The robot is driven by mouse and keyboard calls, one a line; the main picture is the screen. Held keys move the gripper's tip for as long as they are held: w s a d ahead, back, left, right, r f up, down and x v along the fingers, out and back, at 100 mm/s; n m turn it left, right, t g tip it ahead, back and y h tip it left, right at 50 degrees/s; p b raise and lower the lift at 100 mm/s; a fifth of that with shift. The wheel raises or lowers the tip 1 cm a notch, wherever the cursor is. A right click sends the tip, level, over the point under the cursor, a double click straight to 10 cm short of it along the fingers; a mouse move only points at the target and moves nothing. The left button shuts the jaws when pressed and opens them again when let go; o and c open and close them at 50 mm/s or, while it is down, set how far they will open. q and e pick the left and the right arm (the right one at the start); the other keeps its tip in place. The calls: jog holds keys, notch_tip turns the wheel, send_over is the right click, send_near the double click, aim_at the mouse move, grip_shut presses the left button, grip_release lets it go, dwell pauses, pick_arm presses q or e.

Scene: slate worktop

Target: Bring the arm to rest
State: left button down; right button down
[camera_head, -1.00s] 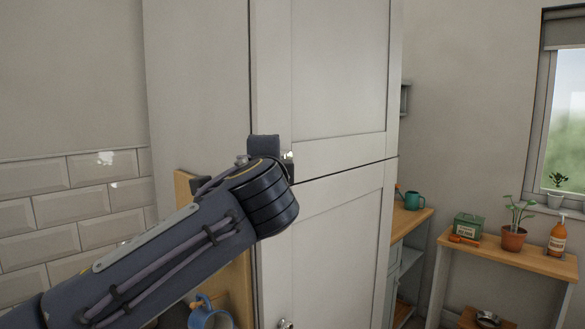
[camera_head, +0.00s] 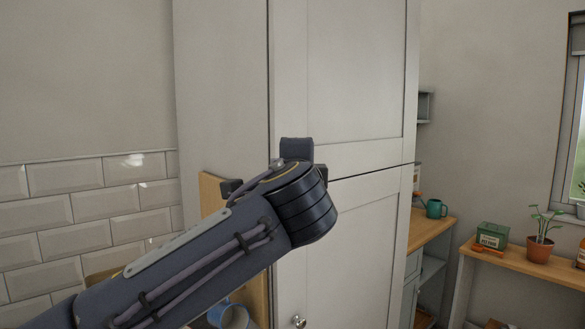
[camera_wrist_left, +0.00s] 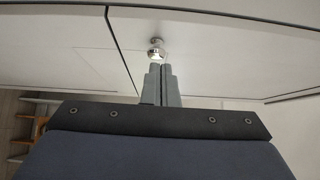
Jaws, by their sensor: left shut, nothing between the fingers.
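My left arm (camera_head: 190,262) comes in from the lower left of the head view and reaches up in front of a tall pale cupboard (camera_head: 345,70). Its gripper is hidden behind the wrist there. In the left wrist view my left gripper (camera_wrist_left: 160,70) has its two grey fingers together, with nothing between them. A round metal knob (camera_wrist_left: 156,43) shows just beyond the fingertips; I cannot tell whether they touch it. My right gripper is in neither view.
A lower cupboard knob (camera_head: 299,321) shows at the bottom. A wooden board (camera_head: 213,185) and a blue mug (camera_head: 232,316) are behind my arm. At right, a wooden-topped table (camera_head: 520,262) holds a green tin (camera_head: 492,236) and a potted plant (camera_head: 540,245).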

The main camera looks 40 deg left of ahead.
pick_arm(q)
jog(key=b+v, duration=0.1)
jog(key=v, duration=0.6)
jog(key=shift+s+a, duration=0.25)
jog(key=shift+s, duration=0.2)
notch_tip(320, 180, down, 25)
jog(key=s+n+g+h, duration=0.2)
jog(key=g+h, duration=0.3)
jog(key=h, duration=0.2)
jog(key=s+d+f+n+g+h, duration=0.1)
jog(key=s+d+f+n+h, duration=0.3)
jog(key=f, duration=0.5)
jog(key=s+d+f+n+g+h, duration=0.2)
jog(key=s+d+f+n+h, duration=0.2)
jog(key=f, duration=0.5)
jog(key=s+d+n, duration=0.1)
jog(key=s+d, duration=0.1)
jog(key=d, duration=0.1)
jog(key=shift+s+d+f+n, duration=0.2)
jog(key=shift+f+n, duration=0.2)
